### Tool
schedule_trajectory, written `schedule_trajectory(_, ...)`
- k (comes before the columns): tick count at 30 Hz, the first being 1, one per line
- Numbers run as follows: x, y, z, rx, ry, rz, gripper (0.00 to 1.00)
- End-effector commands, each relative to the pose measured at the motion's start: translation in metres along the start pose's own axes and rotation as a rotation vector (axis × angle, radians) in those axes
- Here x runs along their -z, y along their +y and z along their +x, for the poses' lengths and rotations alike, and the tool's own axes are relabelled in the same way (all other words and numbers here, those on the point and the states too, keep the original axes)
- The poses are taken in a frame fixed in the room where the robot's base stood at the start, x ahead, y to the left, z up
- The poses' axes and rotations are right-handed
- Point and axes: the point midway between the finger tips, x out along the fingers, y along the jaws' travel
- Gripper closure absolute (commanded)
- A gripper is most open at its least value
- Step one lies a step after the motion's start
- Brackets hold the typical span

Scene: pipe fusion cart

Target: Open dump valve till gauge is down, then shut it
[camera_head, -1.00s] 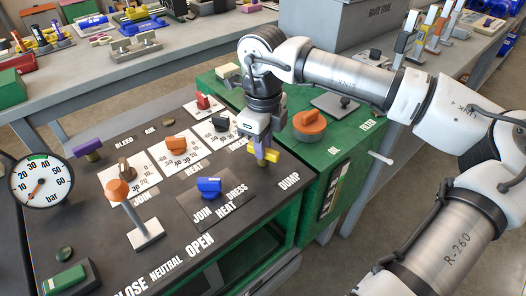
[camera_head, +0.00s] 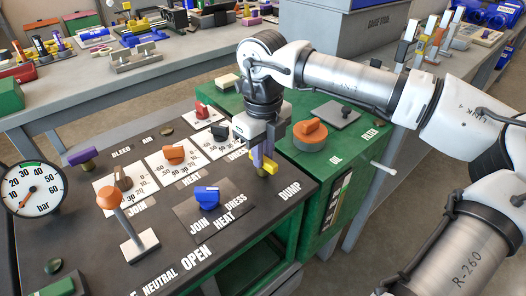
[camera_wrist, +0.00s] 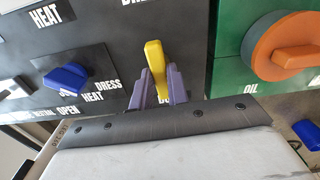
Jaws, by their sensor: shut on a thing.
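The dump valve is a small yellow handle (camera_head: 269,168) on the dark panel, beside the word DUMP. My gripper (camera_head: 262,160) comes down over it from above, its purple fingers on either side. In the wrist view the yellow handle (camera_wrist: 155,60) stands between the two purple fingers (camera_wrist: 157,88), which are shut on it. The fingers hide part of the handle in the head view, so its exact turn is hard to tell. The round bar gauge (camera_head: 34,190) is at the left edge. Its orange needle points to the lower left, near the low end of the scale.
A blue knob (camera_head: 207,198) marked JOIN, HEAT and DRESS is left of the valve. An orange-tipped lever (camera_head: 110,200) stands further left. An orange knob (camera_head: 310,134) is on the green unit at right. A purple valve handle (camera_head: 84,156) is near the gauge.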

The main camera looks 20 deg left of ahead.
Motion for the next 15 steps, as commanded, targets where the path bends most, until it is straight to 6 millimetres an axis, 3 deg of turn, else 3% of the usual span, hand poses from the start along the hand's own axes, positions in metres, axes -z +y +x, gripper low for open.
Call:
schedule_trajectory(2, 0.0000, 0.0002, 0.0000, 0.000, 0.000, -0.001, 1.00)
schedule_trajectory(3, 0.0000, 0.0002, 0.0000, 0.000, 0.000, -0.001, 0.79)
schedule_trajectory(7, 0.0000, 0.0001, 0.0000, 0.000, 0.000, -0.001, 0.62)
schedule_trajectory(15, 0.0000, 0.0000, -0.0005, 0.000, 0.000, -0.001, 0.62)
